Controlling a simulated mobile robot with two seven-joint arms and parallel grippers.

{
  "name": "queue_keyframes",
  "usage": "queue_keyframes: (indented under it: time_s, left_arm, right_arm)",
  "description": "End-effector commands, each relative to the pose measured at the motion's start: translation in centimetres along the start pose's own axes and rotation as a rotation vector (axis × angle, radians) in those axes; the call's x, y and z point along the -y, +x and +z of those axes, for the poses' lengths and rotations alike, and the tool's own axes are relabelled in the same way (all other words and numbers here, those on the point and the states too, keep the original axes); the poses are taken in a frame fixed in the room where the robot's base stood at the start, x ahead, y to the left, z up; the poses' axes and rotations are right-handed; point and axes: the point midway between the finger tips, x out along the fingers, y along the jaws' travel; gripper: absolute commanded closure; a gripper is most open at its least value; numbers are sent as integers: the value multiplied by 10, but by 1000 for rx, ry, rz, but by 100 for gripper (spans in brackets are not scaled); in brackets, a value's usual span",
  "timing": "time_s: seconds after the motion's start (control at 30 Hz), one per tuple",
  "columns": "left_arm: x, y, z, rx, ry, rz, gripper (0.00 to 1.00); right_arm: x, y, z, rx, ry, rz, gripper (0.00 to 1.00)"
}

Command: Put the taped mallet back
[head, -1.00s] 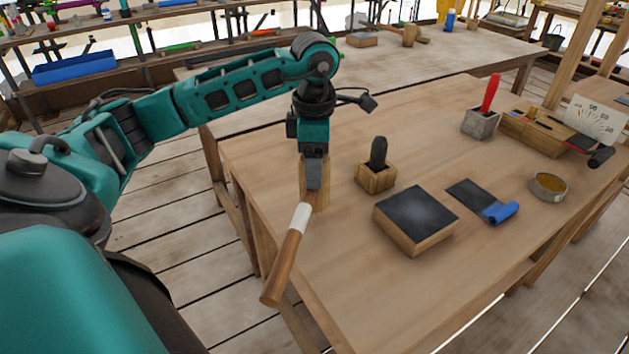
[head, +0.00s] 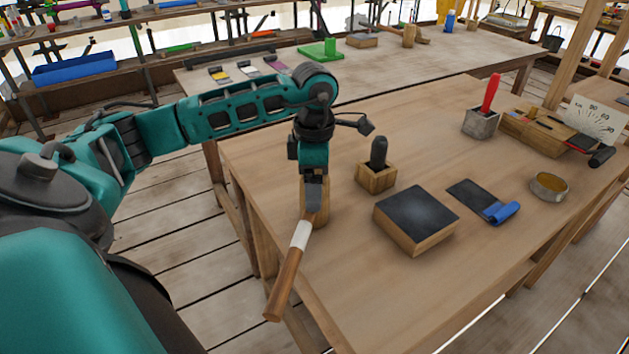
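The fingers hide part of the head. The handle slants down-left in the picture, across the left edge of the near table. I cannot tell whether the head touches the tabletop. My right gripper is not in view.
A second table (head: 400,72) lies behind.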

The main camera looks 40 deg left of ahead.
Motion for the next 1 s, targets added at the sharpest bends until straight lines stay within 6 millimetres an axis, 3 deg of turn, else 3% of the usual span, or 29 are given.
queue_keyframes:
  time_s: [0.37,0.8,1.0]
  left_arm:
    - [0,-9,0,2,0,2,14]
    - [-1,-97,1,4,0,3,14]
    - [0,-119,0,1,-1,0,14]
  right_arm:
    - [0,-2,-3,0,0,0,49]
    - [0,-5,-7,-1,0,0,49]
    - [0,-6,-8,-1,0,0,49]
